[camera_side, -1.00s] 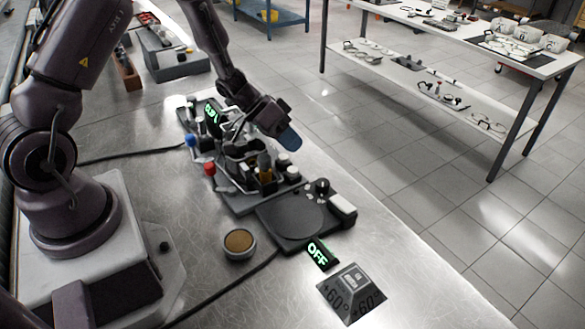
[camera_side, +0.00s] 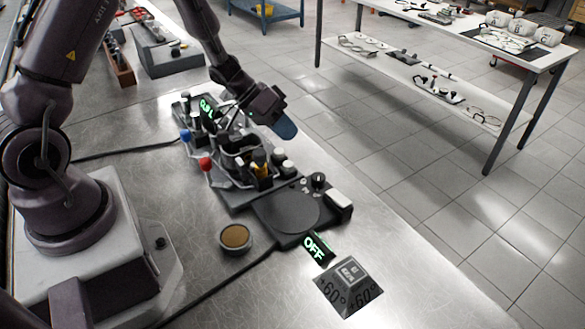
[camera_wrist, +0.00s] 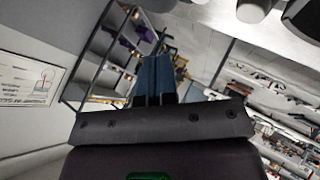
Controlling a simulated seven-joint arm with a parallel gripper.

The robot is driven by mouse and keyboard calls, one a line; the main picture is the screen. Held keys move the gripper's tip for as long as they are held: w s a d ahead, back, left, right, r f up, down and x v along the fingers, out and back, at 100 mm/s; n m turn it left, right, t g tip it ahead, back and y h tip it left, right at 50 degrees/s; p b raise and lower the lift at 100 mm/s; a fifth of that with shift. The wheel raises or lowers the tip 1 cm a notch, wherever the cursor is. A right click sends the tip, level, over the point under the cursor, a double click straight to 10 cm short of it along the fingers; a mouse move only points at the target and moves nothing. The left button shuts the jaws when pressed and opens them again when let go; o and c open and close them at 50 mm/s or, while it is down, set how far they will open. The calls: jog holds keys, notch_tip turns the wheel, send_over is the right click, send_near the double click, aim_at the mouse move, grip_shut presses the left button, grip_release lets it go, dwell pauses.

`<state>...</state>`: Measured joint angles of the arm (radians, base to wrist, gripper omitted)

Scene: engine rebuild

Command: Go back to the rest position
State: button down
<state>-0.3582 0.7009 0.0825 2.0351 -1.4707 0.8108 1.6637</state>
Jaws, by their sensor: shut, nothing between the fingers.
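My gripper (camera_side: 285,127) is above the metal bench, over the right side of a rack of tools and small parts (camera_side: 240,165). Its blue fingers point down and to the right in the side view. In the wrist view the blue fingers (camera_wrist: 154,80) are side by side, closed, with nothing between them. The wrist view looks out across the room to shelving, so the bench work is not seen there.
In front of the rack are a black round-plate device (camera_side: 287,212), a green "OFF" display (camera_side: 317,248), a round tin (camera_side: 235,238) and a marked angle block (camera_side: 349,285). Red and blue knobs stand at the rack's left. Bare bench lies at the front.

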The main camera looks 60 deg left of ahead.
jog(key=s+d+r+y, duration=0.2)
jog(key=s+r+y, duration=0.1)
jog(key=s+r, duration=0.7)
jog(key=s+d+r+y, duration=0.3)
jog(key=s+r+y, duration=0.1)
jog(key=s+r, duration=0.7)
notch_tip(320, 180, up, 2)
jog(key=shift+d+r+m, duration=0.15)
jog(key=shift+d+m, duration=0.15)
